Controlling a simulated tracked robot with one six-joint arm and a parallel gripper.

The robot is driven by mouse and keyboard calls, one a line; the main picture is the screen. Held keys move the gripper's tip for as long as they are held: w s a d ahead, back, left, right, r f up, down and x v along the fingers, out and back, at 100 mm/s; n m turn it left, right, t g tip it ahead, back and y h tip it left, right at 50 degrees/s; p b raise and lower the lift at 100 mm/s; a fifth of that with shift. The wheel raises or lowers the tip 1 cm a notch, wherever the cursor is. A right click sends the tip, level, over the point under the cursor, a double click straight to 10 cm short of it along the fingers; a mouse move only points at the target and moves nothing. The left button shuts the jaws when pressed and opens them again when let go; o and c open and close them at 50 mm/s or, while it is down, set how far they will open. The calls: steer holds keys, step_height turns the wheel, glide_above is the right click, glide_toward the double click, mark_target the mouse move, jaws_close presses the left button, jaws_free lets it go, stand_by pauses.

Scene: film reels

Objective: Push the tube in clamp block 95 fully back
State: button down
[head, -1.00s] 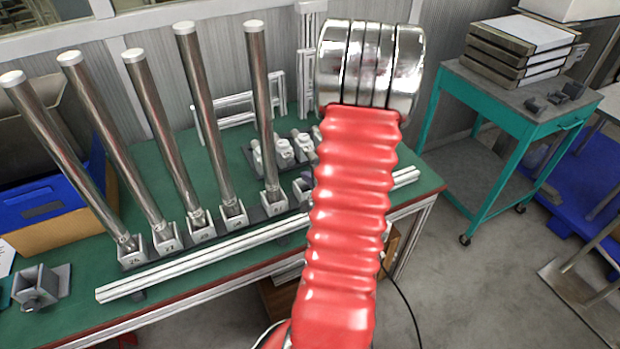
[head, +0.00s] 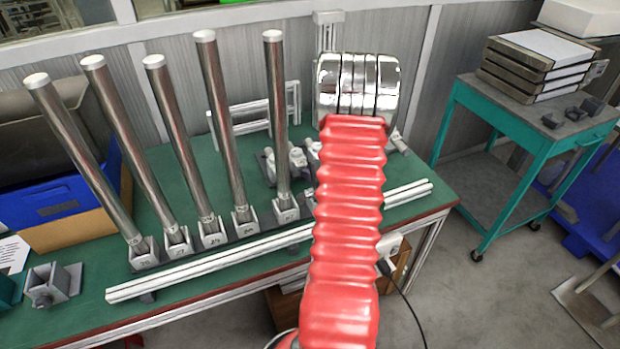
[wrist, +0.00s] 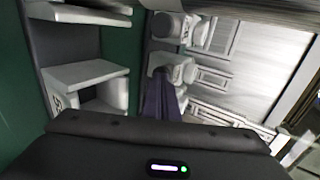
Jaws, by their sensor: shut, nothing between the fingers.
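In the head view, several steel tubes, the rightmost one (head: 275,115) nearly upright and the others leaning left, stand in a row of grey clamp blocks (head: 287,207). The block numbers are too small to read, so I cannot tell which is 95. My red ribbed arm hides the right end of the row and my gripper in this view.
A white aluminium rail (head: 215,258) runs along the front of the green bench (head: 85,310). A single grey clamp (head: 47,287) sits at front left, near a blue bin (head: 60,205). White fittings (head: 290,160) stand behind the row. A teal cart (head: 500,130) is at right.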

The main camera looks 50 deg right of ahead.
mark_target(303, 167)
steer(key=shift+w+d, duration=0.45)
steer(key=shift+w, duration=0.35)
steer(key=shift+w+d, duration=0.45)
steer(key=shift+w, duration=0.3)
steer(key=shift+s, duration=0.1)
steer(key=shift+s+a, duration=0.2)
steer(key=s+a, duration=0.2)
steer(key=shift+s, duration=0.4)
steer(key=v, duration=0.9)
steer(key=shift+s+r, duration=0.2)
steer(key=shift+s, duration=0.25)
steer(key=shift+s, duration=0.1)
